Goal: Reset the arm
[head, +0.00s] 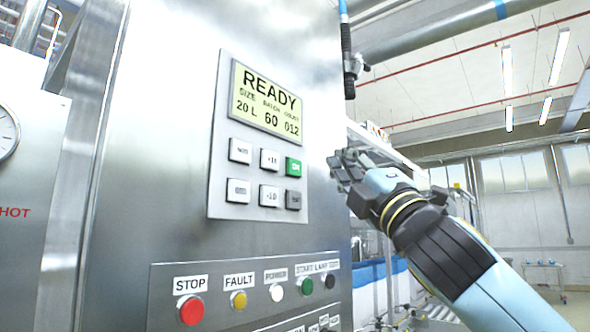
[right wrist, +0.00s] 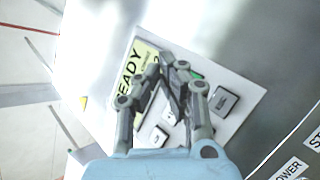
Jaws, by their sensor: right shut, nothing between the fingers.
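My right gripper (head: 346,166) is shut and empty, to the right of the control panel (head: 216,181) in the head view. In the right wrist view its fingertips (right wrist: 172,66) come together in front of the same panel and hide some of its buttons. The panel's display (head: 266,98) reads READY, size 20 L, batch 60 and count 012. Below it are several grey buttons and a green button (head: 293,165). I cannot tell the exact gap between fingertips and panel; in the head view they look apart. My left gripper is not in view.
A lower panel has a red STOP button (head: 190,310), a yellow FAULT button (head: 238,300), a white button (head: 276,293), a green one (head: 305,286) and a black one (head: 330,280). A gauge (head: 6,132) is at far left. A hose (head: 347,60) hangs above my right gripper.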

